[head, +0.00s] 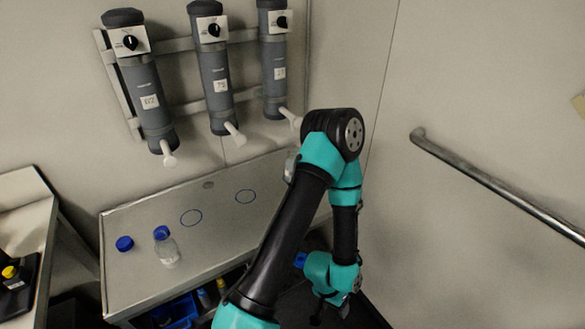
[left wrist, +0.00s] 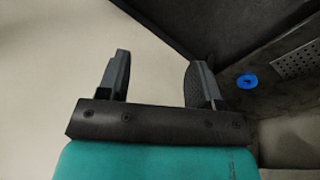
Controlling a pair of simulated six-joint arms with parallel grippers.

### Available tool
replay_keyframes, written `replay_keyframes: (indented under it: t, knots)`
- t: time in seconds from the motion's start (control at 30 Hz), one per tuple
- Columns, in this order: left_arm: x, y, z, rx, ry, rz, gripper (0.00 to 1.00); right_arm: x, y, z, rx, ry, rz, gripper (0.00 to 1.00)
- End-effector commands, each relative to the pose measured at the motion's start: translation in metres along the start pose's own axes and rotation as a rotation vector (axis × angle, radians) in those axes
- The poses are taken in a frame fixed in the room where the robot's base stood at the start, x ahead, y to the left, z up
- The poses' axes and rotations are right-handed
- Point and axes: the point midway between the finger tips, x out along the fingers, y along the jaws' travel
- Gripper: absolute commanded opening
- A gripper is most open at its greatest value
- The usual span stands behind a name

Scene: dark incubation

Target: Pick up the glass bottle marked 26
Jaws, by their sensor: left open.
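A clear glass bottle (head: 168,252) with a blue cap stands upright on the bench at the left in the head view. It holds some clear contents. I cannot read a number on it. A separate blue cap (head: 124,243) lies just left of it. My left gripper (head: 330,309) hangs low at the lower right, beyond the bench's right side and well away from this bottle. In the left wrist view its two fingers (left wrist: 161,80) are apart with nothing between them. My right gripper is not in view.
Several grey cylinders with knobs and white spouts, one of them here (head: 215,75), hang on a wall rack above the bench (head: 140,280). Two blue circles mark bare bench surface. A handrail (head: 490,183) runs along the right wall. A blue ring (left wrist: 247,81) shows in the wrist view.

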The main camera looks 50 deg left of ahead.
Motion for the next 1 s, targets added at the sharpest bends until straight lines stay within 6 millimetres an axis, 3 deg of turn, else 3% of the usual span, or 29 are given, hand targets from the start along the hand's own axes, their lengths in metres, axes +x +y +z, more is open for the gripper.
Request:
replay_keyframes:
  t: [0.2, 0.57, 0.77, 1.0]
  knots:
    - [0.000, 0.000, 0.000, 0.000, 0.000, 0.000, 0.78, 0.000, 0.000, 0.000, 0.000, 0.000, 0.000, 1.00]
    - [0.001, 0.002, -0.011, 0.056, -0.018, 0.017, 0.78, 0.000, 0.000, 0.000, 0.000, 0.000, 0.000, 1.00]
    - [0.001, 0.000, -0.050, 0.281, -0.094, 0.043, 0.78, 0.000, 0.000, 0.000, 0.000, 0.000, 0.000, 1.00]
    - [-0.020, -0.028, -0.118, 0.656, -0.224, -0.062, 0.78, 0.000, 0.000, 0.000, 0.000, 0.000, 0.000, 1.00]
